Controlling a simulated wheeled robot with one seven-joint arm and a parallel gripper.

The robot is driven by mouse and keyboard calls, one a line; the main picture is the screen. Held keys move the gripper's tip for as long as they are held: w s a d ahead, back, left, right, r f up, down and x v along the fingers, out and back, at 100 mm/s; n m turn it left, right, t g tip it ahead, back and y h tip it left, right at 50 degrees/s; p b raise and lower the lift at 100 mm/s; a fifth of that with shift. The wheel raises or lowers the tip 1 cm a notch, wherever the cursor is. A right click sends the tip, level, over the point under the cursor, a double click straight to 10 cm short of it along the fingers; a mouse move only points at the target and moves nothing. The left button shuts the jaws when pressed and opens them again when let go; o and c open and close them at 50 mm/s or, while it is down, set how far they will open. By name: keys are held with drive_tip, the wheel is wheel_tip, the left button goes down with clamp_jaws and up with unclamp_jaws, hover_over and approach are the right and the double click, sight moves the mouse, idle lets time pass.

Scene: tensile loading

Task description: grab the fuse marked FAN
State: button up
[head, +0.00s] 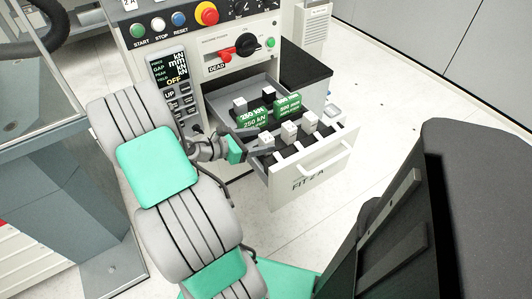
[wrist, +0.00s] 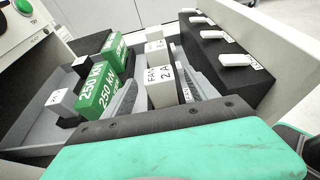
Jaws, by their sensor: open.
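The fuse marked FAN 2 A (wrist: 160,88) is a pale block standing upright in the open drawer, near the middle of the wrist view. My gripper (head: 250,147) reaches into the drawer from its left side in the head view. The gripper is open. In the wrist view its grey fingers appear to lie to the left and right of the FAN fuse, with no clear contact. I cannot pick out the FAN label in the head view, where several pale fuses stand close together.
A black holder (wrist: 215,62) with several white pieces runs along the right. The drawer front (head: 310,170) is pulled out.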

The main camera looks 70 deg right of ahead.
drive_tip(key=b+x, duration=0.2)
drive_tip(key=x, duration=0.4)
drive_tip(key=shift+f, duration=0.15)
clamp_jaws()
idle(0.4)
